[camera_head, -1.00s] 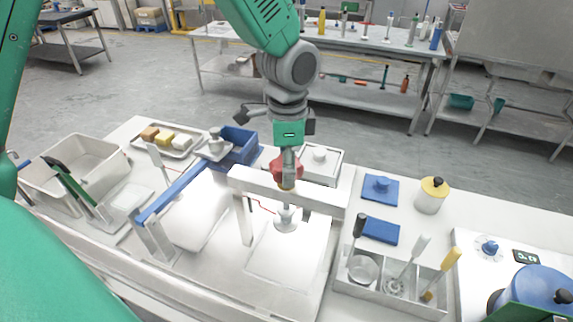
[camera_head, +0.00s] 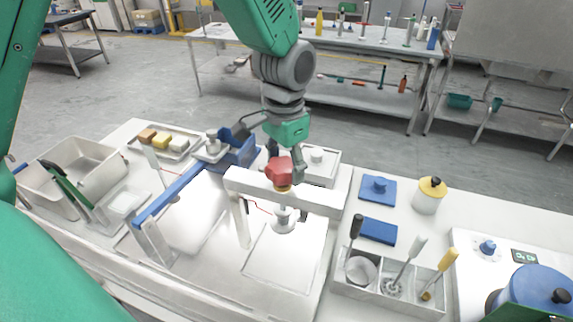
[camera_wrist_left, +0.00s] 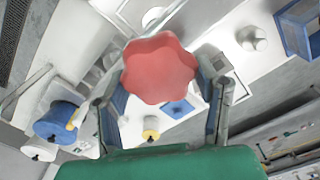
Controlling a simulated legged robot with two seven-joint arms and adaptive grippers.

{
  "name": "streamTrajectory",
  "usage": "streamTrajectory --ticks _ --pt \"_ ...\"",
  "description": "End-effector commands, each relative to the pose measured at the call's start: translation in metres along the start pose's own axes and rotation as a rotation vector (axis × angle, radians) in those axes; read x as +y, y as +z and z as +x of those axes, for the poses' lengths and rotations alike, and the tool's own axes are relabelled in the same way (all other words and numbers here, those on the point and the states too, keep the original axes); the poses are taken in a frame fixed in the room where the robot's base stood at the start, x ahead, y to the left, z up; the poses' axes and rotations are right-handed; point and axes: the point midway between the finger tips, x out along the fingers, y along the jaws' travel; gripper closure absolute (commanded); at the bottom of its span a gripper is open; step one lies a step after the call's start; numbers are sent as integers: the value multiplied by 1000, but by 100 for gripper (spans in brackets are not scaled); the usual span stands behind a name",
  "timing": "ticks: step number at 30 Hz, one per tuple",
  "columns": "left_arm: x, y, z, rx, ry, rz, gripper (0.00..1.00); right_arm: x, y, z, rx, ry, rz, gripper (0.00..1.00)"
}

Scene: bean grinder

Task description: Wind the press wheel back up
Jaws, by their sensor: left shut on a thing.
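The red lobed press wheel (camera_head: 279,171) sits on top of the press, above its white crossbeam (camera_head: 318,198). A spindle runs down from the beam to a round pale press foot (camera_head: 284,220), low over a white plate (camera_head: 280,262). My left gripper (camera_head: 285,159) comes down from above and is shut on the wheel. In the left wrist view the wheel (camera_wrist_left: 159,68) lies between the two fingers, one on each side. The wheel's underside is hidden there. My right gripper is not in view.
A blue bar (camera_head: 172,192) on a stand is left of the press. A blue bin (camera_head: 240,148) and a white box (camera_head: 325,162) stand behind it. A divided tray (camera_head: 385,292) with upright-handled tools stands close on the right. A yellow-lidded jar (camera_head: 430,194) is farther right.

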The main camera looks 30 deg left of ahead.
Motion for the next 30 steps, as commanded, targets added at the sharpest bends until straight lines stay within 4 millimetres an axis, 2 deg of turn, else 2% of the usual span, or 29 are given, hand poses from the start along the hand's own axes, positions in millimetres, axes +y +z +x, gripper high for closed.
streamTrajectory --ticks 12,13,14,15,24,26,30 --pt "-1 2 -1 -2 0 -10 73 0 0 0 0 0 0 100" --pt "-1 2 -1 -3 0 -10 37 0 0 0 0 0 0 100" --pt "-1 2 -1 -3 0 -10 27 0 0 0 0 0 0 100" --pt "0 2 0 -3 0 -9 24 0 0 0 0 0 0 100" --pt "0 1 -3 -3 0 -7 24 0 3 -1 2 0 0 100" --pt "0 0 -8 -1 0 -7 24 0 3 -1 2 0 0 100" --pt "0 0 -32 2 -1 -7 24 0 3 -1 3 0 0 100"
